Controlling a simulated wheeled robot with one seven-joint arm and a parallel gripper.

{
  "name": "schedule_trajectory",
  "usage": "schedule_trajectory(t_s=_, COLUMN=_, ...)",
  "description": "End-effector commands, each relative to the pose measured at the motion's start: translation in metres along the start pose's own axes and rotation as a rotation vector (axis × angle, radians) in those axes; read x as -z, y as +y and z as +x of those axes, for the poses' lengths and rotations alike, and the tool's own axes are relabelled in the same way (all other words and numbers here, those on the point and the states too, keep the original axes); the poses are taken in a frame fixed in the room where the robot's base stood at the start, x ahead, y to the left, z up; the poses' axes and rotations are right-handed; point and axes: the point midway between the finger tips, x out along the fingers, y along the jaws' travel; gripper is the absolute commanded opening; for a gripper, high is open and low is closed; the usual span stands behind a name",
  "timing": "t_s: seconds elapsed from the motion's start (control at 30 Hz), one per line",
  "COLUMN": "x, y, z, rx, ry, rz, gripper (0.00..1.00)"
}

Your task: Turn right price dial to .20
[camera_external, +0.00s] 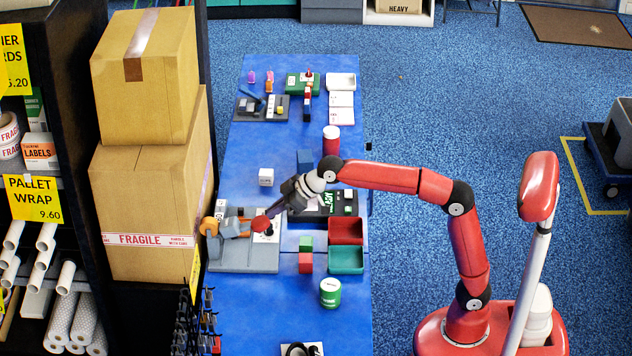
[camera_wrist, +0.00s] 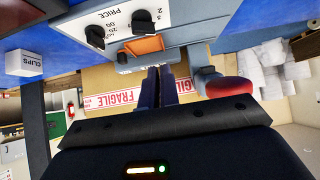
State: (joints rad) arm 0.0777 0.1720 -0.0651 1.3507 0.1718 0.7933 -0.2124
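A grey machine with a white panel marked PRICE (camera_wrist: 110,20) shows upside down at the top of the wrist view. Two black dials, one (camera_wrist: 95,37) at left and one (camera_wrist: 143,20) at right, sit on the panel beside printed numbers. Their exact settings are too small to read. An orange part (camera_wrist: 145,47) is just below them. My gripper (camera_wrist: 161,70) points toward the machine, its dark fingers close together with nothing visible between them, apart from both dials. In the external view my gripper (camera_external: 270,214) is over the grey board (camera_external: 243,266) beside a red knob (camera_external: 260,224).
The blue table (camera_external: 240,315) also bears red (camera_external: 346,231) and green (camera_external: 346,260) trays, small blocks and a green can (camera_external: 330,292). Stacked cartons (camera_external: 145,200) stand close on the left. A CLIPS box (camera_wrist: 25,63) shows in the wrist view.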

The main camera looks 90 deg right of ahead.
Motion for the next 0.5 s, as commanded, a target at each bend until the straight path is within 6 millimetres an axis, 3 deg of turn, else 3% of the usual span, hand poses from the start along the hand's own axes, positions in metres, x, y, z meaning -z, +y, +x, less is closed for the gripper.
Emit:
schedule_trajectory(t_s=0.07, x=0.006, y=0.003, z=-0.004, rx=-0.004, ry=-0.024, rz=-0.001, gripper=0.14)
schedule_trajectory(t_s=0.2, x=0.013, y=0.036, z=-0.011, rx=-0.020, ry=-0.180, rz=0.000, gripper=0.31)
schedule_trajectory(t_s=0.4, x=0.005, y=0.078, z=-0.023, rx=-0.015, ry=-0.403, rz=0.007, gripper=0.31)
schedule_trajectory(t_s=0.5, x=-0.001, y=0.085, z=-0.022, rx=-0.010, ry=-0.445, rz=0.008, gripper=0.31)
